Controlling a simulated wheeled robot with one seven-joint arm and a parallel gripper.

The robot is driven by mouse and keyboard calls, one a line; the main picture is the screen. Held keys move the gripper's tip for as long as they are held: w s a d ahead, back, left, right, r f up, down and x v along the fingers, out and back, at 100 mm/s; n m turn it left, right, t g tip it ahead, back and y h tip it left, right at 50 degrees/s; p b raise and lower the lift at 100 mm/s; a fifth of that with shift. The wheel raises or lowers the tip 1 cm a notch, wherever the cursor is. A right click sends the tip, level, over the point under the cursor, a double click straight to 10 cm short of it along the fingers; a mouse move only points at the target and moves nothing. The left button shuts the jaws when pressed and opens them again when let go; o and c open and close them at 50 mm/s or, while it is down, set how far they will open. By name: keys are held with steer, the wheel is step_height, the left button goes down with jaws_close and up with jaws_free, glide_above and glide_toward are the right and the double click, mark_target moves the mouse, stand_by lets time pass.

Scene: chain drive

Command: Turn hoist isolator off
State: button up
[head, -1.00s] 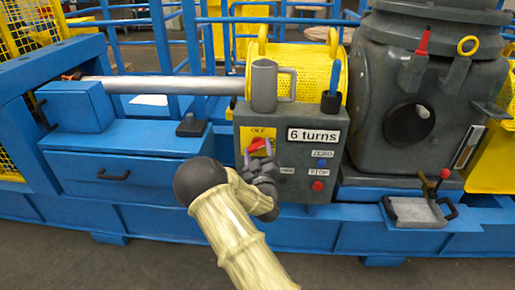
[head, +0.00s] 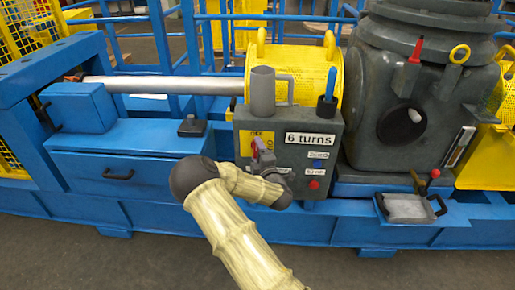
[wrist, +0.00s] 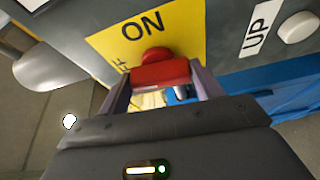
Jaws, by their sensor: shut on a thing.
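The hoist isolator is a red rotary handle (wrist: 160,73) on a yellow plate (wrist: 190,32) set in a grey control box (head: 330,165). My gripper (wrist: 163,82) is shut on the red handle, one finger at each end of it in the wrist view. ON is readable on the plate above the handle. Part of the OFF word shows beside the left finger, partly hidden. In the head view my gripper (head: 258,148) is at the plate and covers most of the handle.
A "6 turns" display (head: 310,139), a blue button (head: 317,164) and a red button (head: 314,184) sit right of the plate. A grey mug (head: 263,92) and a blue-handled tool (head: 328,98) stand on top of the box. An UP label (wrist: 262,30) is near my gripper.

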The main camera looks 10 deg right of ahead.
steer(key=shift+n+p, duration=0.35)
steer(key=shift+n, duration=0.15)
steer(key=shift+f+g, duration=0.1)
steer(key=shift+g, duration=0.2)
steer(key=o, duration=1)
steer(key=shift+s, duration=0.1)
